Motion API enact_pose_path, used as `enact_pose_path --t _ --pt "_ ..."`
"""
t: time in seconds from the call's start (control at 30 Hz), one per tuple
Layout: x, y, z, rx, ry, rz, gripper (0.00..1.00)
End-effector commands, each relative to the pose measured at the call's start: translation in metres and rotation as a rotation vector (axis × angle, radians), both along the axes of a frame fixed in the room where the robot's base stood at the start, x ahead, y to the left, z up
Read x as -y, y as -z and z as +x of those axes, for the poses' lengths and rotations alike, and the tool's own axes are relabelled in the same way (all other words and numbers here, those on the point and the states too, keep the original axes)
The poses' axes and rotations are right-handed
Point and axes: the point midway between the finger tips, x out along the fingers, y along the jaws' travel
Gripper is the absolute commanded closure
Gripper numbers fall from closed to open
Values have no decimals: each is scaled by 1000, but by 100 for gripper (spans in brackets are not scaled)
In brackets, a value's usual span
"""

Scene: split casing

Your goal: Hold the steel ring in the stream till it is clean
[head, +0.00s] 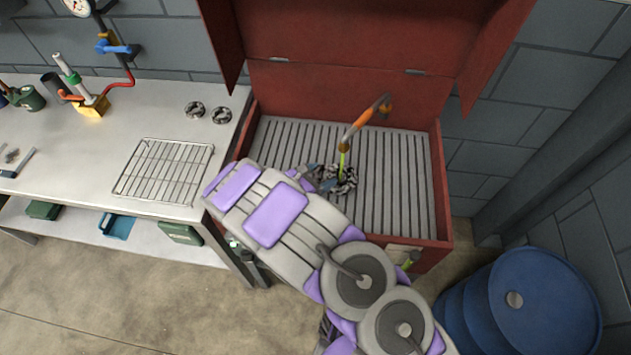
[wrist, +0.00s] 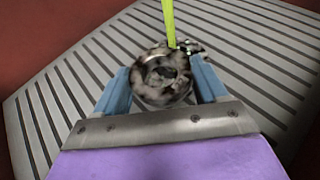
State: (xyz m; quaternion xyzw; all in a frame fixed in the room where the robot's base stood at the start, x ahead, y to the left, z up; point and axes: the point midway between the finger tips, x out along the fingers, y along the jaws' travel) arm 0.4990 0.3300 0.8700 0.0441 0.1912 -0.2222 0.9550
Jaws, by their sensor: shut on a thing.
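The steel ring (wrist: 161,76) is between the blue fingers of my gripper (wrist: 162,88) in the wrist view, and the jaws are shut on it. The ring is mottled with dark patches over grey metal. In the head view the ring (head: 342,180) is over the slatted floor of the red wash cabinet, at the end of my arm. A yellow-green stream (head: 342,163) comes down from the orange-tipped nozzle (head: 364,118) and meets the ring. In the wrist view the stream (wrist: 169,22) reaches the ring's far upper edge. My arm hides part of the cabinet's front.
The red cabinet (head: 441,190) has its lid raised and a grey slatted floor (head: 400,180). The bench at left holds a wire rack (head: 165,170), two dark-spotted rings (head: 208,111) and a yellow valve block (head: 93,106). A blue barrel (head: 545,300) stands at lower right.

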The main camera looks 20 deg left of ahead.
Motion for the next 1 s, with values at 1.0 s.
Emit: enact_pose_path --t 1.0 --pt "22 6 34 2 1 2 77"
